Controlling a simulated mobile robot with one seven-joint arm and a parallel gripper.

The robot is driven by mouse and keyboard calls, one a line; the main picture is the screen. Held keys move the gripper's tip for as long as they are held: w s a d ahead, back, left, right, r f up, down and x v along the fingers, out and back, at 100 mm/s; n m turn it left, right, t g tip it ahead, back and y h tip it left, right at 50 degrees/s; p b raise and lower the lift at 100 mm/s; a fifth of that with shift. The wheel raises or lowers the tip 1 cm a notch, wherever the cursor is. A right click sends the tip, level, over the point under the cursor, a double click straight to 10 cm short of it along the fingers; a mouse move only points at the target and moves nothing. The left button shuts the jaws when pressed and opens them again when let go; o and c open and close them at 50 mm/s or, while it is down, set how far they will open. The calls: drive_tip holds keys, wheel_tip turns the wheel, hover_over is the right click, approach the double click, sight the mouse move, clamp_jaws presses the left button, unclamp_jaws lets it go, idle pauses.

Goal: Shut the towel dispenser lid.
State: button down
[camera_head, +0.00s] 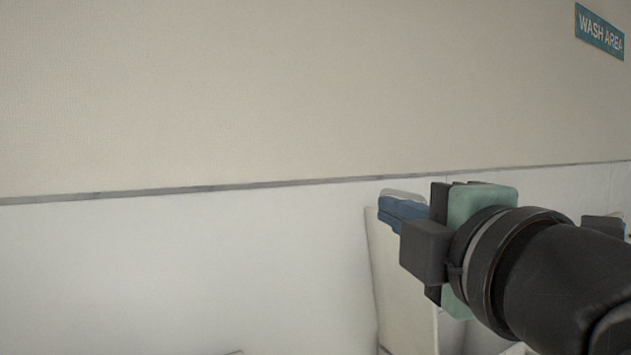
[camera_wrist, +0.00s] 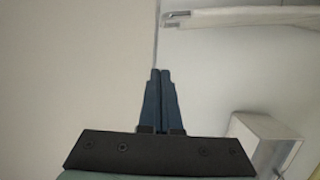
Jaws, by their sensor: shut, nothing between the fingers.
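My gripper (camera_head: 388,206) is shut and empty, its blue fingers pointing left in front of the wall in the head view. In the wrist view its fingertips (camera_wrist: 160,72) are together, with nothing between them. A pale, upright panel-like thing (camera_head: 388,260) stands just below and behind the fingers in the head view, partly hidden by my gripper. In the wrist view a long white panel (camera_wrist: 245,17) with a small metal end lies at the top right, apart from the fingertips. It may be the dispenser lid; I cannot tell for sure, nor how far open it is.
A pale box (camera_wrist: 262,138) sits at the lower right of the wrist view. The wall is beige above a grey strip (camera_head: 200,190) and white below. A "WASH AREA" sign (camera_head: 599,31) hangs at the upper right. The wall to the left is clear.

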drive_tip(key=w+d+p, duration=0.3)
drive_tip(key=w+p, duration=0.1)
drive_tip(key=w, duration=0.3)
drive_tip(key=shift+p, duration=0.3)
drive_tip(key=shift+w+a+f, duration=0.1)
